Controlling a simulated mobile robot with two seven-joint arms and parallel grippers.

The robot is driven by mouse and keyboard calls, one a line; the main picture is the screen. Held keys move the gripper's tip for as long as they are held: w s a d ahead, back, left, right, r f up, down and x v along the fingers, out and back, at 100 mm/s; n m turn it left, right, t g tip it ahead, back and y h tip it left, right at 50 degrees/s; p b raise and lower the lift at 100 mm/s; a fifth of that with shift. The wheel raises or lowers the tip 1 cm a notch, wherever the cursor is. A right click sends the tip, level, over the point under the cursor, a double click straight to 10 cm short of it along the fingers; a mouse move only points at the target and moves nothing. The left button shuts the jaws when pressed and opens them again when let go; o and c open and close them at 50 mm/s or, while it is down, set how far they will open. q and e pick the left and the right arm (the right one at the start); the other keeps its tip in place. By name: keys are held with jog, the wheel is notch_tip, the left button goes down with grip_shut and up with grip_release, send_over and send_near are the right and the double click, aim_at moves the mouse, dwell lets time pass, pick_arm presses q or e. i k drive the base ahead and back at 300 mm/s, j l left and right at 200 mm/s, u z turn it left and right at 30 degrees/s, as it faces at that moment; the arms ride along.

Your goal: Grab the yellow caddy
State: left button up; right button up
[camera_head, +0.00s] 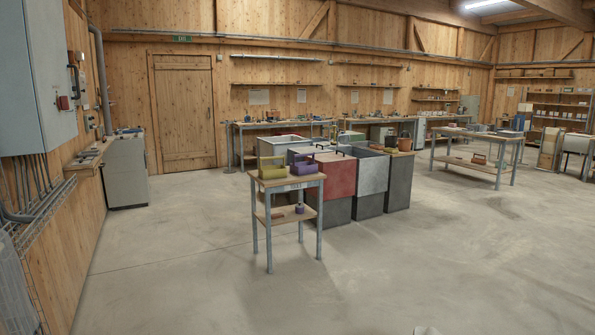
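The yellow caddy (271,171), a dull olive-yellow box with a raised handle, stands upright on the left part of a small wooden-topped table (288,184) with grey legs, some distance ahead of me. A purple caddy (304,168) of similar shape stands just to its right on the same top. Neither of my grippers can be made out in the head view, so their state is not shown.
Red, white and grey bins (333,176) stand close behind and right of the small table. Its lower shelf holds small objects. A grey cabinet (126,172) stands along the left wall. The concrete floor (200,270) before the table is clear.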

aim_at(276, 171)
jog(key=i+j, duration=1.4)
jog(key=i, duration=0.2)
jog(key=i+j+u, duration=0.1)
jog(key=i+j, duration=0.15)
jog(key=i, duration=0.15)
jog(key=i+j, duration=0.25)
jog(key=i, duration=0.2)
jog(key=i+l, duration=0.2)
jog(key=i, duration=0.25)
jog(key=i+l+u, duration=0.1)
jog(key=i, duration=0.3)
jog(key=i+l, duration=0.3)
jog(key=i, duration=0.15)
jog(key=i+l, duration=0.2)
jog(key=l, duration=0.15)
jog(key=i+l, duration=0.2)
jog(key=l, duration=0.15)
jog(key=i+l+u, duration=0.1)
jog(key=i+l, duration=0.25)
jog(key=l, duration=0.45)
jog(key=i+l, duration=0.1)
jog(key=l, duration=0.5)
jog(key=i+l, duration=0.15)
jog(key=l, duration=0.4)
jog(key=i+l+u, duration=0.1)
jog(key=l, duration=0.45)
